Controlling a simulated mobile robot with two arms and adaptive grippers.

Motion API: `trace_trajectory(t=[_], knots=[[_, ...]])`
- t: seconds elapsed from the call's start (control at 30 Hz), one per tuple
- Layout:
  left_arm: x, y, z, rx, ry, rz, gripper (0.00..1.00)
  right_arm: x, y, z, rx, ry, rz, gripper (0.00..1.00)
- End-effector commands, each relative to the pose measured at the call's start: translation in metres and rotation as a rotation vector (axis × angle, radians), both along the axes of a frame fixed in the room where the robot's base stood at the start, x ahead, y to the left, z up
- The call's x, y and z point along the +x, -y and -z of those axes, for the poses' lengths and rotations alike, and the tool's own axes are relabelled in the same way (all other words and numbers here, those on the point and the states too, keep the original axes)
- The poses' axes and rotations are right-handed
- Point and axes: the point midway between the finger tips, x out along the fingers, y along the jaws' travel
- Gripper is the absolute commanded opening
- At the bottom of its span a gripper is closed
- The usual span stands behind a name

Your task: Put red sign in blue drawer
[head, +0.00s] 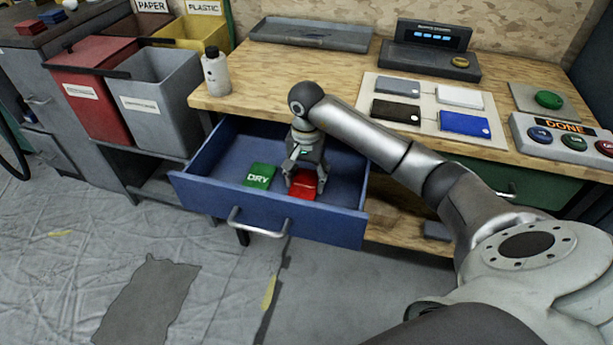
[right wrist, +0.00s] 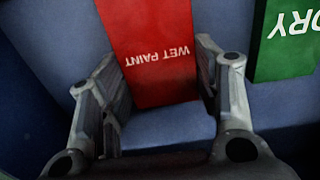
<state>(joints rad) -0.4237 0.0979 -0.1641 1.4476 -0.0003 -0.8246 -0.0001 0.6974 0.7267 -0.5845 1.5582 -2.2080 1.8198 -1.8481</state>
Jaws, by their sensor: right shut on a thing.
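The blue drawer (head: 200,197) is pulled open under the workbench. The red sign (head: 303,188) is inside it, in the right part of the drawer. My right gripper (head: 305,178) reaches down into the drawer and is shut on the red sign. In the right wrist view the red sign (right wrist: 155,50) reads "WET PAINT" upside down, between the two fingers (right wrist: 158,75). I cannot tell whether the sign touches the drawer bottom. A green "DRY" sign (head: 259,176) lies to its left in the drawer. My left gripper is not in view.
The wooden workbench (head: 330,72) carries a white bottle (head: 215,73), a grey tray (head: 312,34), a mat with several flat boxes, and a button panel (head: 565,133). Red (head: 92,80) and grey (head: 150,100) bins stand left. Sheeted floor is open in front.

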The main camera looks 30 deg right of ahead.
Motion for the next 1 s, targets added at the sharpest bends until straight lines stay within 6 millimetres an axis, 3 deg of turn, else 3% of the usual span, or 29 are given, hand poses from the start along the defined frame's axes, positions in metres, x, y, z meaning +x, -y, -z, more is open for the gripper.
trace_trajectory(t=[0.2, 0.23, 0.4, 0.87, 1.0], knots=[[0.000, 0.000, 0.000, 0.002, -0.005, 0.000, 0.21, 0.000, 0.000, 0.003, 0.000, 0.000, 0.000, 0.37], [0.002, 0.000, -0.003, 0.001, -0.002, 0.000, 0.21, 0.000, 0.000, 0.003, 0.000, 0.000, 0.000, 0.59], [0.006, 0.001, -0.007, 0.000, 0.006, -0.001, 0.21, 0.000, 0.000, 0.002, 0.000, 0.000, 0.000, 0.79], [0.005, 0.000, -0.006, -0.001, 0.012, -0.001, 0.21, 0.000, 0.000, -0.001, 0.001, -0.001, 0.000, 0.79], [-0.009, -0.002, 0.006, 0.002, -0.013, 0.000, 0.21, 0.001, 0.001, -0.028, -0.003, 0.005, 0.000, 0.79]])
